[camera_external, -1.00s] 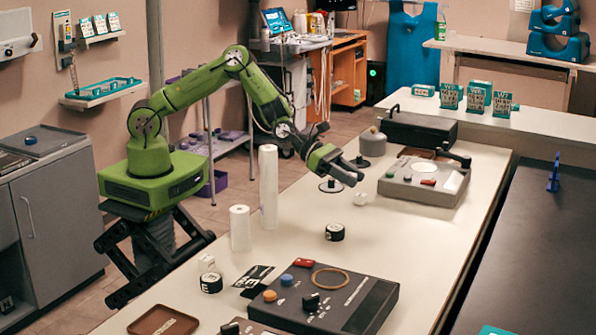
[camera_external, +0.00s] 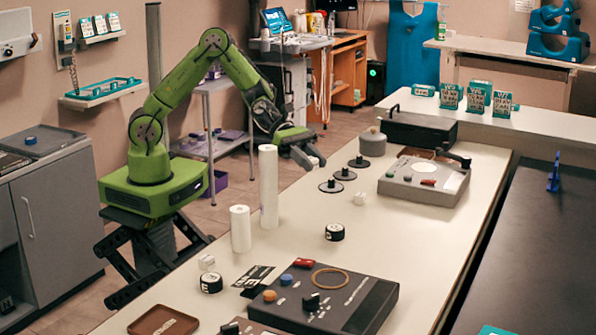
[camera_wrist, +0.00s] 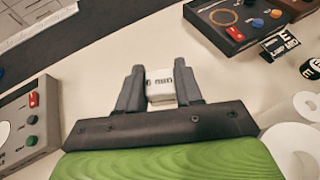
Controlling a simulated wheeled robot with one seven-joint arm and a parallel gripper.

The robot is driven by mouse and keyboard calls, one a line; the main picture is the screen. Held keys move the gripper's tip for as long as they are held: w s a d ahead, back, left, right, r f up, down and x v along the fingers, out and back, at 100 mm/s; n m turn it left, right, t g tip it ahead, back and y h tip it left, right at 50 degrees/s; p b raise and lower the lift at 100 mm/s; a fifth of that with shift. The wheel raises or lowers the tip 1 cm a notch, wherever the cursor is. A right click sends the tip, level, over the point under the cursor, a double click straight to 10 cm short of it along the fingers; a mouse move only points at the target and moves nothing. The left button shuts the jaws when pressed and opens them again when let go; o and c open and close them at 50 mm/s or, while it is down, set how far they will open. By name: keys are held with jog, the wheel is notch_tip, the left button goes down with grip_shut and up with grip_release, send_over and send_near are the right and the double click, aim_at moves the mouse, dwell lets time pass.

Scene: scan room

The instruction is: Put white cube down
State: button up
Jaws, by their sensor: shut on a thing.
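My gripper (camera_external: 312,163) is above the left edge of the white table. In the wrist view the fingers (camera_wrist: 160,88) are closed on the sides of a white cube (camera_wrist: 160,84) with dark lettering. In the external view only a small pale bit shows at the fingertips. Another white cube (camera_external: 360,198) sits on the table, to the right of and below my gripper in the picture. One more white cube (camera_external: 207,262) stands near the table's left edge, beside a black-and-white roll.
Several black discs with knobs (camera_external: 331,186) lie just right of my gripper. Two white rolls (camera_external: 268,187) stand upright close by on the left. A grey device (camera_external: 425,194) is to the right, and a dark control box (camera_external: 340,302) is in front.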

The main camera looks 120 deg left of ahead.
aim_at(311, 228)
notch_tip(311, 228, down, 17)
jog(key=b, duration=0.5)
jog(key=shift+r+b, duration=0.2)
jog(key=shift+b, duration=0.15)
jog(key=o, duration=1.1)
jog(key=shift+r, duration=0.1)
jog(key=shift+s+a+r, duration=0.2)
jog(key=shift+s, duration=0.05)
jog(key=p+v, duration=0.1)
jog(key=v, duration=1)
jog(key=shift+s+p, duration=0.2)
jog(key=shift+p, duration=0.2)
